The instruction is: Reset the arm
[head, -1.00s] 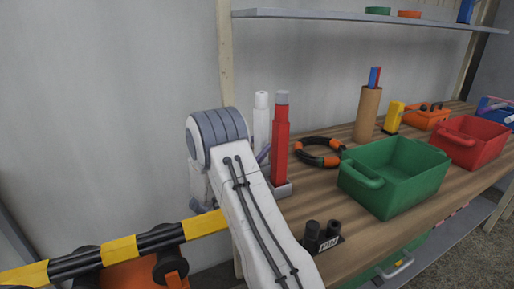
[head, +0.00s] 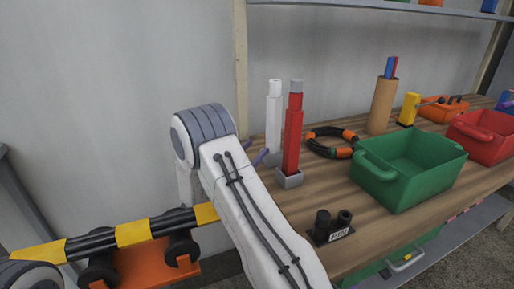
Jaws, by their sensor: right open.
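My right arm rises from the bottom middle, its white forearm and grey-ribbed joint in front of the wall. My right gripper (head: 254,151) is mostly hidden behind this arm. Only its purple fingertips show, apart, at the left end of the wooden workbench (head: 385,225). They are near the white post (head: 274,112) and the red post (head: 293,130). I see nothing held between them. A grey and white joint of my left arm shows in the bottom left corner. My left gripper is not in view.
A green bin (head: 410,175), a red bin (head: 482,135), a black and orange ring (head: 331,142) and a black double holder (head: 332,227) stand on the bench. A yellow and black striped bar (head: 130,233) with an orange carriage (head: 150,263) is at lower left.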

